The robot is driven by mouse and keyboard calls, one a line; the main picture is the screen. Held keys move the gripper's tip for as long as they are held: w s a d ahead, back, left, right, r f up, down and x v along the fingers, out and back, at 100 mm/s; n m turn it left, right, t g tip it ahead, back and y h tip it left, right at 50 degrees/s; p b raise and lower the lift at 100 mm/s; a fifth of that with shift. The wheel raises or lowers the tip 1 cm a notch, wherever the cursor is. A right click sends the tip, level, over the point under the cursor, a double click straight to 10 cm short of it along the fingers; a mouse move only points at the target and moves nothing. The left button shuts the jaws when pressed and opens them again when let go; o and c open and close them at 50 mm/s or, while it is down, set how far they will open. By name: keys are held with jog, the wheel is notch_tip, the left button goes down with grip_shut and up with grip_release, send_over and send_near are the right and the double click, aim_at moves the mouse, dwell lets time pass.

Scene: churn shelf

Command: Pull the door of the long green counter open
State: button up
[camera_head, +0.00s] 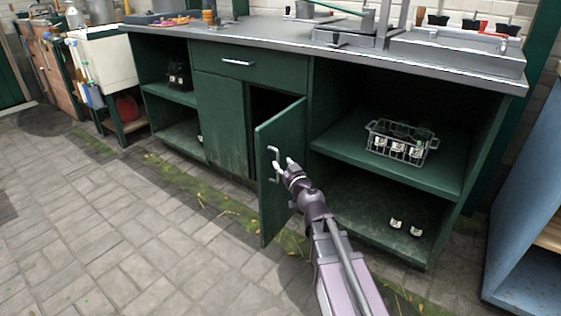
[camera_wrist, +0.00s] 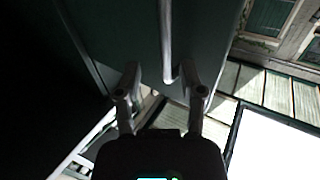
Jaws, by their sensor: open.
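The long green counter (camera_head: 225,160) stands across the middle of the head view, with a grey top. Its right-hand door (camera_head: 282,175) stands partly open, swung out toward me, and the dark inside shows behind it. The door has a pale bar handle (camera_head: 273,165). My gripper (camera_head: 284,165) is at the door face, close to the handle. In the wrist view my gripper (camera_wrist: 160,80) is open, with the handle bar (camera_wrist: 167,45) running down between its fingers. I cannot tell whether either finger touches the bar.
A closed left door (camera_head: 220,120) and a drawer (camera_head: 238,63) are beside the opening. Open shelves on the right hold a wire crate of glass jars (camera_head: 400,143). A blue shelf unit (camera_head: 530,240) stands at the right edge. The paved floor (camera_head: 110,230) on the left is clear.

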jog(key=v, duration=0.4)
jog(key=shift+s, duration=0.2)
jog(key=shift+d, duration=0.1)
jog(key=s+d+m+g+h+p, duration=0.2)
jog(key=d+m+g+h+p, duration=0.3)
jog(key=d+m+h+p, duration=0.9)
jog(key=s+f+n+g+y+p, duration=0.25)
jog(key=s+n+g+y, duration=0.6)
jog(key=s, duration=0.75)
notch_tip(320, 180, up, 38)
jog(key=g+h+p, duration=0.1)
jog(key=g+p, duration=0.2)
jog(key=p, duration=3.4)
jog(key=shift+s+f+n, duration=0.25)
jog(key=shift+s+n, duration=0.1)
jog(key=shift+n, duration=0.1)
